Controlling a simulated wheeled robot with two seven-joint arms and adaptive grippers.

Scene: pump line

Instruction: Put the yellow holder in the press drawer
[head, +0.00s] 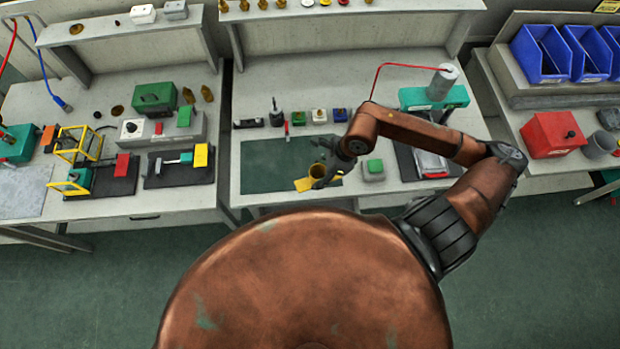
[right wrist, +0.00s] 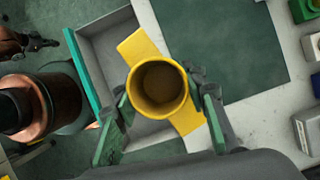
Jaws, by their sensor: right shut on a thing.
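The yellow holder (head: 318,171) is a round cup on a flat yellow plate. It also shows from above in the right wrist view (right wrist: 158,88), where the cup looks empty. My right gripper (head: 328,172) is shut on the holder, with its green-padded fingers (right wrist: 160,108) on either side of the cup. An open grey drawer (right wrist: 98,50) with a green front edge lies below the holder in the right wrist view, and the holder covers part of it. My left gripper (right wrist: 42,43) seems to show small at the upper left there, its jaws unclear.
A dark green mat (head: 268,172) lies on the middle table. A grey box with a green top (head: 373,170) stands right of the holder. A green-based device with a pale cylinder (head: 440,84) stands behind my right arm. Small coloured blocks (head: 319,115) line the mat's back.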

